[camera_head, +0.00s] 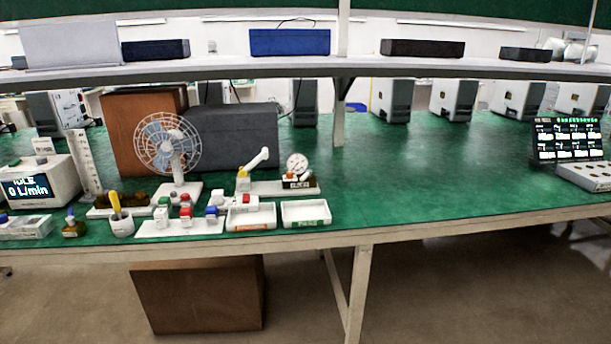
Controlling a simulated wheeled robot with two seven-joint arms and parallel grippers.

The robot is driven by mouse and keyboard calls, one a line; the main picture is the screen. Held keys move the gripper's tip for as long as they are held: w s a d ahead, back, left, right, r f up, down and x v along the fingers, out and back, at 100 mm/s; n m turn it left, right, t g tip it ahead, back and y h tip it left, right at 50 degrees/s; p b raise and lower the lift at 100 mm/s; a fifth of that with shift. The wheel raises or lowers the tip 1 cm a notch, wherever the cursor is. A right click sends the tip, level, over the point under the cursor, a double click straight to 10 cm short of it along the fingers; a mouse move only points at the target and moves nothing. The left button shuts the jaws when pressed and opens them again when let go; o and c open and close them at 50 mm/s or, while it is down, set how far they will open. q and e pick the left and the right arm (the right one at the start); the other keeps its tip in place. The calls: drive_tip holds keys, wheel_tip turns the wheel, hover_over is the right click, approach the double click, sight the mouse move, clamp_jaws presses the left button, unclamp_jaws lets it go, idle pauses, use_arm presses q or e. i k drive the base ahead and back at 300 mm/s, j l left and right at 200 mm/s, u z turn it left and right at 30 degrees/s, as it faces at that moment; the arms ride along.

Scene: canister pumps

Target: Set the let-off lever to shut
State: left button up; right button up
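A white base plate (271,187) lies on the green bench, left of centre. On its left end a white arm (257,159) slants up to the right from a small yellow part (243,173). A round white dial (298,164) stands on its right end. A small red part (246,199) shows just in front of the plate. I cannot tell for sure which part is the let-off lever, or how it is set. The pump box display (28,188) at the left reads IDLE, 0 L/min. Neither of my grippers is in view.
A fan (170,143) stands behind a rack of coloured-capped bottles (180,227). Two white trays, one orange-labelled (251,225) and one green-labelled (306,222), sit near the front edge. A panel with screens (568,138) is far right. The bench between is clear.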

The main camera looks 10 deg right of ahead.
sight(308, 172)
drive_tip(key=i+j, duration=0.35)
drive_tip(key=i, duration=0.2)
drive_tip(key=i+j+z, duration=0.1)
drive_tip(key=i+j, duration=0.25)
drive_tip(key=i, duration=0.2)
drive_tip(key=i+j, duration=0.4)
drive_tip(key=i+z, duration=0.05)
drive_tip(key=i, duration=0.05)
